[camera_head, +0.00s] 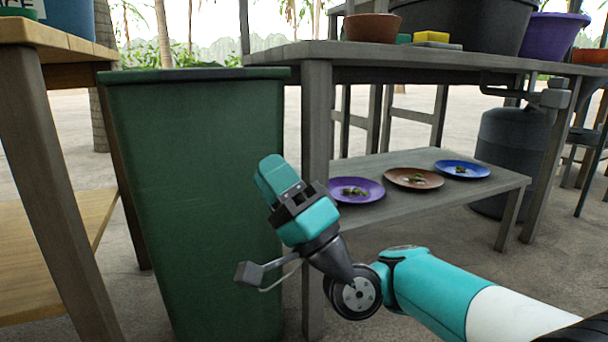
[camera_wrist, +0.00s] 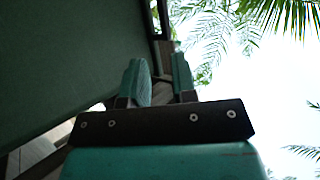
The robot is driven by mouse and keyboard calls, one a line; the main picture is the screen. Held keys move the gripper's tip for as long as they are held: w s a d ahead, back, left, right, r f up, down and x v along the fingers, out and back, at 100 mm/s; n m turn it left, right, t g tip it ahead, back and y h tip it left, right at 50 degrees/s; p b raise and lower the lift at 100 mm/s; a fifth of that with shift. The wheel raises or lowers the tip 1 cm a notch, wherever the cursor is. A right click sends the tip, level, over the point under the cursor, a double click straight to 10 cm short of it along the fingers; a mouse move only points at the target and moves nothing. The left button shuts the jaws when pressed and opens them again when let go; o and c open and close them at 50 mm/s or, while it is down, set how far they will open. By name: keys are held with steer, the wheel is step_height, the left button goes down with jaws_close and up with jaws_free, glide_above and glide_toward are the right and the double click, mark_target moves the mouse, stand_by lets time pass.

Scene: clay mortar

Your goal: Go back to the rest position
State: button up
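My gripper (camera_head: 271,175) is teal and black and points upward in the head view, in front of the green bin (camera_head: 195,130). In the wrist view my gripper (camera_wrist: 159,72) shows two teal fingers with a gap between them and nothing held. The green bin (camera_wrist: 60,60) fills the left of the wrist view, beside the fingers. My arm reaches in from the lower right.
A grey table (camera_head: 317,150) stands right of the bin. Its low shelf holds a purple plate (camera_head: 375,197), a brown plate (camera_head: 395,172) and a blue plate (camera_head: 480,167) with scraps. A wooden table (camera_head: 45,160) stands left. Grey gas cylinder (camera_head: 505,140) at right.

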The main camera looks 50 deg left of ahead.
steer(key=shift+r, duration=0.1)
stand_by(0.5)
steer(key=w+d+r+n+t+h+p, duration=0.2)
steer(key=w+d+r+h+p, duration=0.15)
steer(key=r+p, duration=0.35)
steer(key=w+d+r+n+t+h+p, duration=0.25)
steer(key=w+d+r+p, duration=0.25)
steer(key=r, duration=0.3)
steer(key=w+d+r+m+t+h+p, duration=0.15)
steer(key=d+h+p, duration=0.25)
steer(key=d, duration=0.4)
steer(key=w+d+r+m+t+h+p, duration=0.1)
steer(key=d+r+h+p, duration=0.25)
steer(key=d, duration=0.45)
steer(key=s+d+m+h+p, duration=0.2)
steer(key=s+d+h+p, duration=0.35)
steer(key=d, duration=0.75)
steer(key=s+d+m+h+p, duration=0.1)
steer(key=s+d+h+p, duration=0.2)
steer(key=s+d+p, duration=0.7)
step_height(320, 180, up, 36)
steer(key=w+d+p, duration=0.2)
steer(key=p, duration=3)
steer(key=shift+w+d+r+p, duration=0.15)
steer(key=shift+w+d+p, duration=0.15)
steer(key=shift+p, duration=0.05)
